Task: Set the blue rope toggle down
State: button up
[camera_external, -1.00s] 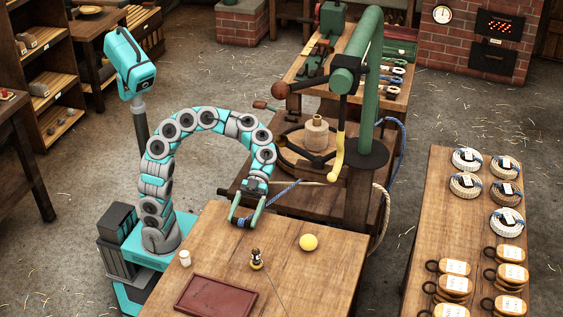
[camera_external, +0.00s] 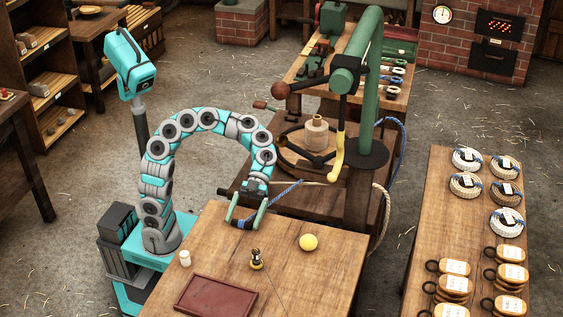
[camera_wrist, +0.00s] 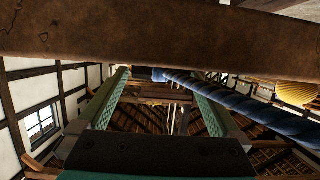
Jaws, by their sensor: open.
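The blue rope toggle (camera_external: 243,224) shows as a small dark blue piece low between my fingertips, at the back left edge of the wooden table (camera_external: 320,262). My gripper (camera_external: 241,224) points down there with its two green fingers spread apart. A blue rope (camera_external: 284,190) runs from beside the fingers up to the right. In the wrist view, a blue twisted rope (camera_wrist: 235,102) slants past the right finger. The green fingers of my gripper (camera_wrist: 158,90) stand wide apart there. I cannot tell whether the toggle touches a finger.
On the table are a yellow ball (camera_external: 309,242), a small dark and brass object (camera_external: 257,259), a white cup-like item (camera_external: 185,258) and a dark red tray (camera_external: 216,295). Behind stands a green post machine (camera_external: 366,90). A brown bar (camera_wrist: 160,42) crosses the wrist view.

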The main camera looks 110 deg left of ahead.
jog(key=b+v, duration=0.1)
jog(key=v, duration=1.1)
